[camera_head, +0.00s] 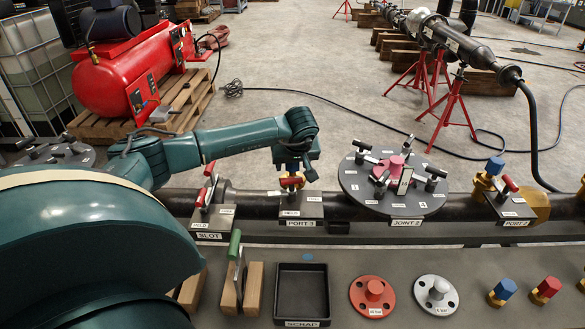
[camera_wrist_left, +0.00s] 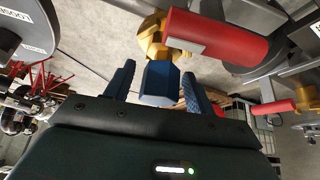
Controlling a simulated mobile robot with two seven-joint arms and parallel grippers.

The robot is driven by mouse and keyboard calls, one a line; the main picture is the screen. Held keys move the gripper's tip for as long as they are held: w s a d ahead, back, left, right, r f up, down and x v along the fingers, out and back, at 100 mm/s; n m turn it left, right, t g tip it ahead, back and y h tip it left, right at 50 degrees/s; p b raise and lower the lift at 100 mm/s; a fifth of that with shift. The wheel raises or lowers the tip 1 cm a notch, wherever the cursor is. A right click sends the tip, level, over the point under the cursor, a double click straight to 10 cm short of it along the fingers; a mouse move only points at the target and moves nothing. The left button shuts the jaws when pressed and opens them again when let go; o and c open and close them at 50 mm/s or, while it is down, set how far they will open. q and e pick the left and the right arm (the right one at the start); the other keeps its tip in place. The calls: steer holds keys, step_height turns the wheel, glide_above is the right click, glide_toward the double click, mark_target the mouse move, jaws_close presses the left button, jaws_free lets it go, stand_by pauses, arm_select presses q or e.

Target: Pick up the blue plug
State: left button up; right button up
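My left gripper (camera_head: 291,176) reaches down over the PORT 3 fitting in the head view. In the left wrist view its two blue fingers (camera_wrist_left: 160,88) stand apart on either side of a blue plug (camera_wrist_left: 160,82), with a narrow gap visible at each side. The plug is a faceted blue cap against a brass fitting (camera_wrist_left: 160,38). In the head view the gripper mostly hides this plug. Other blue-capped brass pieces are at PORT 2 (camera_head: 494,166) and on the front bench (camera_head: 504,289). My right gripper is not in view.
A red valve handle (camera_wrist_left: 220,38) lies close beside the plug in the left wrist view. The JOINT 2 flange (camera_head: 352,200) stands to the right of my gripper, and the SLOT clamp (camera_head: 207,190) to its left.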

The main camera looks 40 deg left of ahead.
arm_select(q)
steer(key=c, duration=1)
steer(key=shift+o, duration=0.2)
steer(key=shift+r, duration=0.1)
